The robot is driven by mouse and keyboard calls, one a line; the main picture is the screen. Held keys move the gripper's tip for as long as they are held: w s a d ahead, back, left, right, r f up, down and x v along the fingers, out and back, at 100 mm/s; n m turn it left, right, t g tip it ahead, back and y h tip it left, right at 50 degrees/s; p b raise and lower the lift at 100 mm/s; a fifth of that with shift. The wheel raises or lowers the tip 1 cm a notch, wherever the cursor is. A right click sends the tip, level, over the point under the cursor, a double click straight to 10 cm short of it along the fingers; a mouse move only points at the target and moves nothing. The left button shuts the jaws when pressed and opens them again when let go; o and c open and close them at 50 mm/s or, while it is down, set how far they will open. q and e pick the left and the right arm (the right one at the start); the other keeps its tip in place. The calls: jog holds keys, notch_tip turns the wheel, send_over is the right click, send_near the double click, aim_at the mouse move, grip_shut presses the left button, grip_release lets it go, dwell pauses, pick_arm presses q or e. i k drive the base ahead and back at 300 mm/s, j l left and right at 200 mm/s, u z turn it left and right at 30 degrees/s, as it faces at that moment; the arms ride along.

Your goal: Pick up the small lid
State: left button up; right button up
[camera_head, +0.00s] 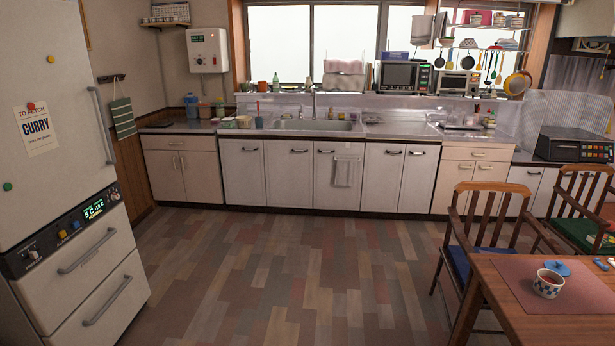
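A small blue lid (557,268) lies on the pink placemat (518,295) on the wooden table at the lower right. Next to it, nearer to me, stands a small checkered cup (547,284) with an open top and reddish contents. The lid looks apart from the cup's rim, but whether they touch is hard to tell. Neither of my grippers shows in the head view.
Wooden chairs (482,209) (578,196) stand at the table's far side. The wooden floor (270,275) in the middle is clear. A white fridge (60,120) stands at the left. The kitchen counter with a sink (310,125) runs along the back wall.

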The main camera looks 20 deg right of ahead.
aim_at(559, 266)
jog(key=i+l+z, duration=0.1)
jog(key=i+z, duration=0.3)
jog(key=i, duration=0.15)
jog(key=i+j+z, duration=0.1)
jog(key=i+z, duration=0.25)
jog(key=i, duration=0.2)
jog(key=i+z, duration=0.2)
jog(key=i, duration=0.45)
jog(key=i+j+z, duration=0.1)
jog(key=i+z, duration=0.15)
jog(key=i, duration=0.4)
jog(key=i+z, duration=0.1)
jog(key=z, duration=1.25)
